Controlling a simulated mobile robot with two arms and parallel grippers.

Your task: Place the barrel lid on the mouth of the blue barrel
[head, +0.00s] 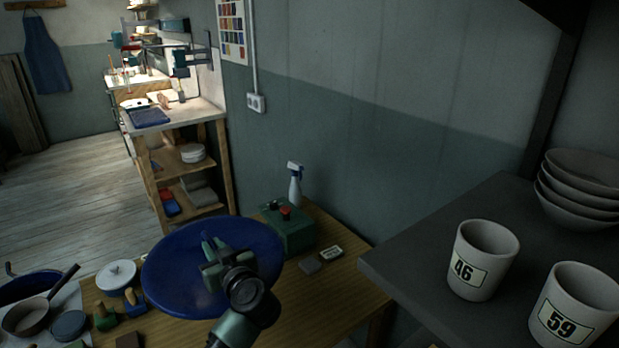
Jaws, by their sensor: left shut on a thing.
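A large round dark blue disc, the barrel lid (172,270), is held level over the wooden table, left of the picture's middle. My left gripper (211,250) is shut on it near its centre, and the wrist hides part of its right side. I cannot make out a blue barrel with certainty. My right gripper is not in view.
The table (270,320) holds a green box (290,236), a spray bottle (295,186), small blocks, a white lidded pot (117,277), a pan (28,318) and a dark blue vessel (25,289). A dark shelf (420,250) with numbered cups and stacked bowls stands right.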

